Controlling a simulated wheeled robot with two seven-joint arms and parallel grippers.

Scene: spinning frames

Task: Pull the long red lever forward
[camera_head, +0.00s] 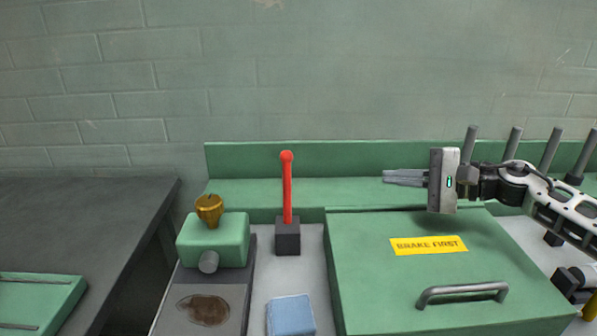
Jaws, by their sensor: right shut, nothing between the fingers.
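The long red lever (287,190) stands upright with a round red knob on top. Its foot is in a dark block (287,237) at the middle of the bench. My right gripper (387,177) reaches in from the right, above the green box lid. Its fingers point left toward the lever and are shut with nothing between them. A clear gap separates the fingertips from the lever. My left gripper is not in view.
A green box (370,285) with a yellow "BRAKE FIRST" label (429,245) and a grey handle (462,292) is right of the lever. A green unit with a brass knob (209,209) is left. A blue block (291,314) lies in front. Several grey rods stand at the back right.

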